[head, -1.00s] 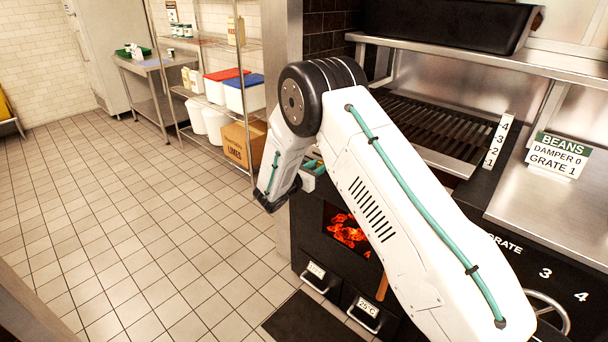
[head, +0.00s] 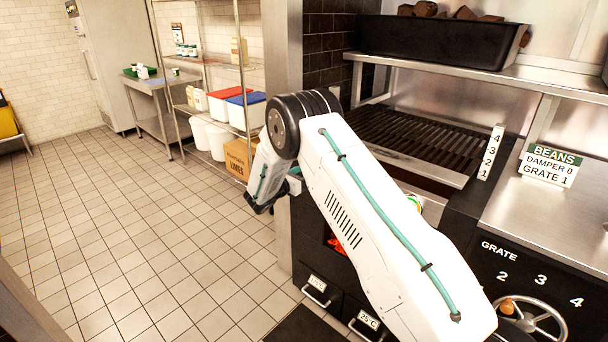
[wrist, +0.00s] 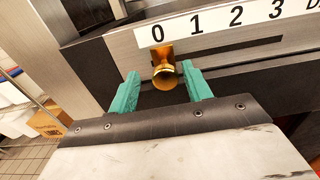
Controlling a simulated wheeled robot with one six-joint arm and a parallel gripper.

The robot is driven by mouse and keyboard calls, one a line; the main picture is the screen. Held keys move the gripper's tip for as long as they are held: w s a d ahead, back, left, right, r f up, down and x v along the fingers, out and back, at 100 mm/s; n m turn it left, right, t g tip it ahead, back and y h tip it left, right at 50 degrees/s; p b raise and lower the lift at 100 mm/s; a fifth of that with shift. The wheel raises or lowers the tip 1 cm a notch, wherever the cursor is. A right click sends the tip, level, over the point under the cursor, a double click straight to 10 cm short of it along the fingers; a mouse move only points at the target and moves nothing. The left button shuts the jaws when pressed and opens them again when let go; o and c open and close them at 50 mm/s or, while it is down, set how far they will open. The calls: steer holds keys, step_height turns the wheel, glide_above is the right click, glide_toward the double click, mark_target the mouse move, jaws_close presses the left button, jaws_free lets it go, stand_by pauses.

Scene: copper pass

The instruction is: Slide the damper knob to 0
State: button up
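The brass damper knob (wrist: 165,74) sticks out below the white number strip (wrist: 225,28) in the wrist view. Its mounting plate sits under the 0, left of the 1. My gripper (wrist: 160,72) is open, with one teal finger on each side of the knob. Small gaps show between the fingers and the knob, so it is not clamped. In the head view the knob and fingertips are hidden behind my white arm.
A sign (head: 550,166) reads "BEANS, DAMPER 0, GRATE 1". The grate handwheel (head: 532,320) is at lower right, beside numbers. The grill (head: 420,135) lies behind my arm. Tiled floor (head: 130,240) is clear at left, with a shelf rack (head: 215,108) beyond.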

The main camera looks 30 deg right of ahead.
steer(key=v, duration=0.7)
steer(key=shift+s+a, duration=0.15)
steer(key=shift+a, duration=0.2)
